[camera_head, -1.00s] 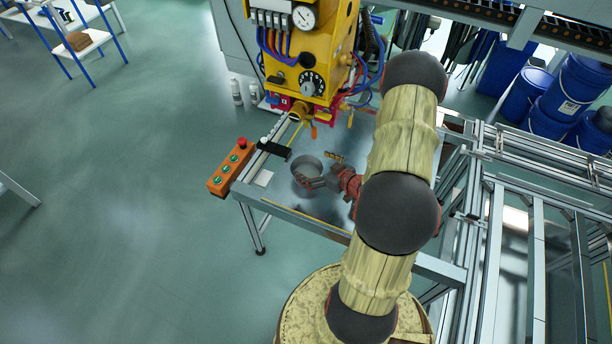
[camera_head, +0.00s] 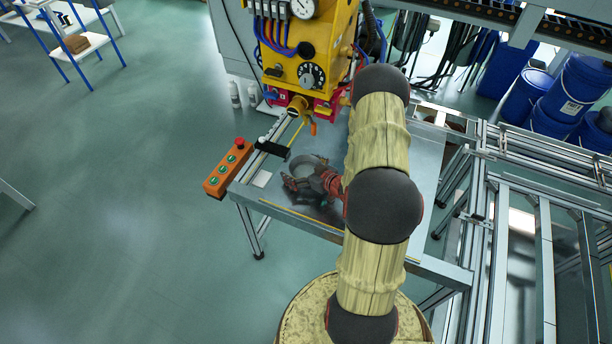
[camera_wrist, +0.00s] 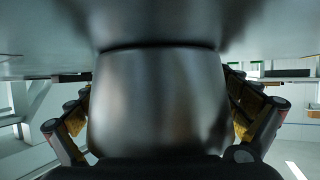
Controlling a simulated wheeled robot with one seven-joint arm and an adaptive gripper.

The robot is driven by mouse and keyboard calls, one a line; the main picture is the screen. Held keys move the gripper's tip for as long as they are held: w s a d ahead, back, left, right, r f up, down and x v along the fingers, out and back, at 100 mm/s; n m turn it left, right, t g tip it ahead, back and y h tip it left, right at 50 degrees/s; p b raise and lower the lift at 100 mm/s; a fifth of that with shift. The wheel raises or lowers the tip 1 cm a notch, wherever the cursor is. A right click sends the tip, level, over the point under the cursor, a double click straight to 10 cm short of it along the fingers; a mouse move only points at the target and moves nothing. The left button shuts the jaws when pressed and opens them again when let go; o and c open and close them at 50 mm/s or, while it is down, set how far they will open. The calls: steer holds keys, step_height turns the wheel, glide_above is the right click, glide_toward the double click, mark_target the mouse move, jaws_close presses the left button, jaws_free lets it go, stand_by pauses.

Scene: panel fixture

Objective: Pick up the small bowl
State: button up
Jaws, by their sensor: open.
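The small bowl (camera_head: 306,163), dark grey metal, stands on the metal table in the head view, partly hidden by my gripper (camera_head: 303,178). In the wrist view the bowl's smooth wall (camera_wrist: 158,100) fills the middle, close to the camera. My gripper is open, with one finger on the left of the bowl and one on the right in the wrist view. I cannot tell whether either finger touches the wall.
The table (camera_head: 405,170) is mostly clear on the right. A yellow machine (camera_head: 312,60) with hoses stands behind the bowl. A black part (camera_head: 272,148) on a rail is close to the bowl's left. An orange button box (camera_head: 228,168) sits at the table's left edge.

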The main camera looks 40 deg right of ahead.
steer(key=c, duration=0.3)
steer(key=c, duration=1.2)
steer(key=shift+c, duration=0.4)
steer(key=shift+r, duration=0.25)
steer(key=shift+c, duration=0.2)
